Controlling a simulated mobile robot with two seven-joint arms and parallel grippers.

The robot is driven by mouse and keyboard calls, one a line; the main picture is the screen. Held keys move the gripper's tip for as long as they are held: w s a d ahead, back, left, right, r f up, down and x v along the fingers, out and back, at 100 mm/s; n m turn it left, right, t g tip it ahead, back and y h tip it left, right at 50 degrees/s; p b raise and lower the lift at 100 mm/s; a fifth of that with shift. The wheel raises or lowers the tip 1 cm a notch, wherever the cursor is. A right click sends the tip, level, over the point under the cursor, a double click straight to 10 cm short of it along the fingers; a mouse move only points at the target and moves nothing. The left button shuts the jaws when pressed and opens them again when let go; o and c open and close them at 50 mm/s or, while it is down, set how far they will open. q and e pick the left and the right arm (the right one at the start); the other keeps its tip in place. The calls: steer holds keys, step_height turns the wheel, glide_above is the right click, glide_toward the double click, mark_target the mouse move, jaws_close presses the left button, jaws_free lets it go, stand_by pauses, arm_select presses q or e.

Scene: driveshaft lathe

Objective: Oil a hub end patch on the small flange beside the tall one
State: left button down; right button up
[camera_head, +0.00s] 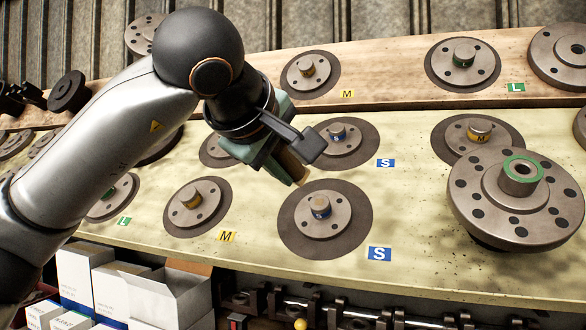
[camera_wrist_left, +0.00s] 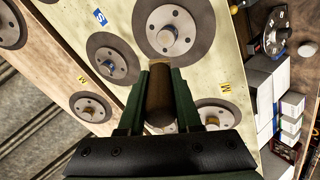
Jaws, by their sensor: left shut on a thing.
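My left gripper (camera_head: 280,148) comes in from the left and is shut on a brown, rod-like tool (camera_head: 292,166). The tool also shows between the fingers in the left wrist view (camera_wrist_left: 159,97), with its pale end pointing away from the gripper. A small flange (camera_head: 322,212) with a blue-banded hub lies on a dark disc by the front blue S label. The tool's tip is above and behind-left of it, apparently apart from it. The flange also shows beyond the tip in the left wrist view (camera_wrist_left: 170,33). A tall flange (camera_head: 515,200) with a green-ringed hub stands to its right. My right gripper is out of view.
Another blue-banded flange (camera_head: 338,138) lies just behind the tool. A yellow-banded flange (camera_head: 196,205) lies at the left by an M label. More flanges lie on the raised back board (camera_head: 395,72).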

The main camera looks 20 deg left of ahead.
mark_target(296, 184)
arm_select(q)
steer(key=shift+r, duration=0.1)
steer(key=shift+s+r+p, duration=0.6)
steer(key=shift+s+r, duration=0.4)
steer(key=shift+s, duration=0.05)
steer(key=shift+w+f, duration=0.1)
steer(key=shift+f, duration=0.05)
steer(key=shift+w+f+b, duration=0.8)
steer(key=shift+w+f, duration=1.75)
steer(key=shift+f, duration=0.05)
steer(key=shift+w+f, duration=0.5)
steer(key=shift+w, duration=0.05)
steer(key=shift+d, duration=0.1)
